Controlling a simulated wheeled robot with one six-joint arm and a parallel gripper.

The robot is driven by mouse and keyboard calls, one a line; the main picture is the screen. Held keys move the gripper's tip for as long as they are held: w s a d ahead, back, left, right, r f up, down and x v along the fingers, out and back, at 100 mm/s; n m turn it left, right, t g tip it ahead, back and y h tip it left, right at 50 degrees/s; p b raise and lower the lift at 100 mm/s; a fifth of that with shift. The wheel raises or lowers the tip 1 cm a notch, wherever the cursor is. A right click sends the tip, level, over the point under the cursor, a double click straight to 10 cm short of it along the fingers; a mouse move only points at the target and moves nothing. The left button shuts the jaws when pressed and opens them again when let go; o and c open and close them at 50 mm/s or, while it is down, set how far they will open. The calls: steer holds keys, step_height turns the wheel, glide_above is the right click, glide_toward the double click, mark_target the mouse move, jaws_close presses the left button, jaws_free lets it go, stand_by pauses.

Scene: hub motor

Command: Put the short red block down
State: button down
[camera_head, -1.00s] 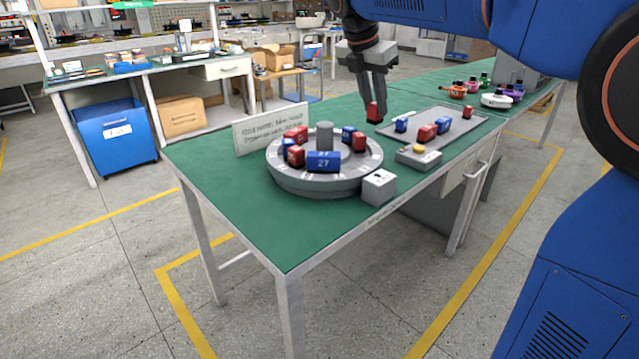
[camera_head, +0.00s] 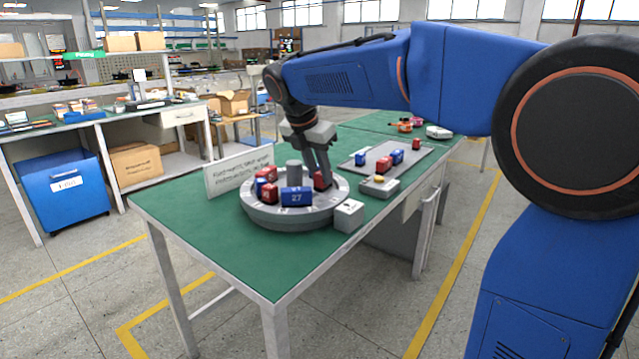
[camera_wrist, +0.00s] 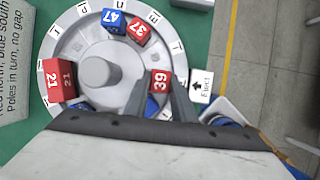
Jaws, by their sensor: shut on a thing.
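The short red block (camera_wrist: 160,80), marked 39, is between the fingers of my gripper (camera_wrist: 167,98) in the wrist view. In the head view my gripper (camera_head: 322,182) reaches down to the right side of the round grey turntable (camera_head: 285,220), with the red block (camera_head: 319,180) at its fingertips. I cannot tell whether the block touches the turntable. A blue block (camera_wrist: 151,107) shows close to it, partly hidden by a finger. A blue block 47 (camera_wrist: 112,20), a red block 37 (camera_wrist: 138,31) and a red block 21 (camera_wrist: 60,80) sit on the ring around a grey central post (camera_wrist: 95,72).
A blue block 27 (camera_head: 297,197) stands at the turntable's front. A small white box (camera_head: 349,215) adjoins its rim. A grey tray (camera_head: 415,163) with red and blue blocks, a box with a yellow button (camera_head: 379,180) and a sign (camera_head: 238,172) stand on the green table.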

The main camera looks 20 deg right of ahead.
mark_target(318, 175)
steer(key=shift+f, duration=1.45)
steer(key=shift+f, duration=0.15)
steer(key=c, duration=1.5)
jaws_free()
steer(key=v, duration=1.2)
steer(key=s+d+f+m+y, duration=0.1)
steer(key=s+d+f+m, duration=0.4)
steer(key=s, duration=0.4)
steer(key=s+d+f+m+y, duration=0.1)
steer(key=s+d+f+m, duration=0.35)
steer(key=s+m, duration=0.35)
steer(key=s+f+m, duration=0.4)
steer(key=f, duration=0.1)
steer(key=s+f+m+t+y, duration=0.1)
steer(key=s+f+m, duration=0.3)
steer(key=s+f, duration=0.1)
steer(key=s+d+f+m+t, duration=0.1)
steer(key=s+f+m, duration=0.3)
steer(key=f, duration=0.1)
steer(key=shift+s+d+f+y, duration=0.1)
steer(key=shift+s+f+y, duration=0.2)
steer(key=shift+s, duration=0.1)
